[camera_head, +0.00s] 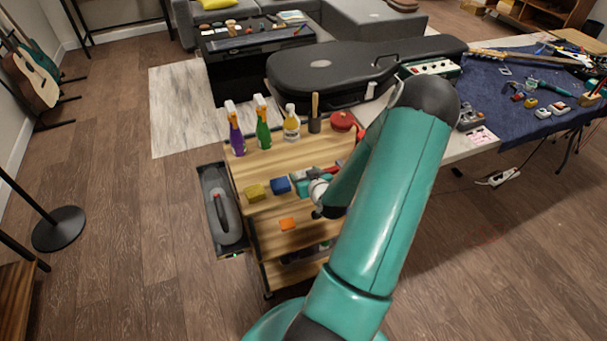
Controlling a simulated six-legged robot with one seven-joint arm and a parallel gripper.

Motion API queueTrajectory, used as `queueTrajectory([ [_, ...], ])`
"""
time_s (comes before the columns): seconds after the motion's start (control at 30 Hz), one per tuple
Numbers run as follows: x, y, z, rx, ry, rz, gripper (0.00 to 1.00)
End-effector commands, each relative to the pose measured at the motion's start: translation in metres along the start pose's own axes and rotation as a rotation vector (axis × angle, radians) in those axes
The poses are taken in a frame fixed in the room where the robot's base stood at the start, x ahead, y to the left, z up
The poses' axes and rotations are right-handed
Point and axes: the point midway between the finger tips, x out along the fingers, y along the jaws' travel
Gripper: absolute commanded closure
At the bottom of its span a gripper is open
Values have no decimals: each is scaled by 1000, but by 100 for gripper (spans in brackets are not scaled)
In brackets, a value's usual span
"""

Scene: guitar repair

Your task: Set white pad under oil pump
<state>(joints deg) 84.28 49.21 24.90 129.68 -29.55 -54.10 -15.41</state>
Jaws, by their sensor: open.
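A red, rounded can (342,121) stands at the right of the cart's top shelf, beside a mortar-like dark cup; it looks like the oil pump. A small whitish-grey block (298,174) on the cart's middle shelf may be the white pad, but it is too small to be sure. My arm reaches over the cart from the right and bends down.
A black guitar case (330,68) lies behind. Floor at left is mostly clear.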

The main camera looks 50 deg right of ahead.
Motion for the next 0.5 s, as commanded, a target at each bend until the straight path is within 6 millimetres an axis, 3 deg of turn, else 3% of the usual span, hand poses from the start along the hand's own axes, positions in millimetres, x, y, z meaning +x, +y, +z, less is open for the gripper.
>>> queueTrajectory([
  [0.27,-3,1,2,0,-1,1,35],
  [0.43,-3,1,2,0,-1,1,64],
  [0.5,-3,0,2,0,-1,1,71],
])
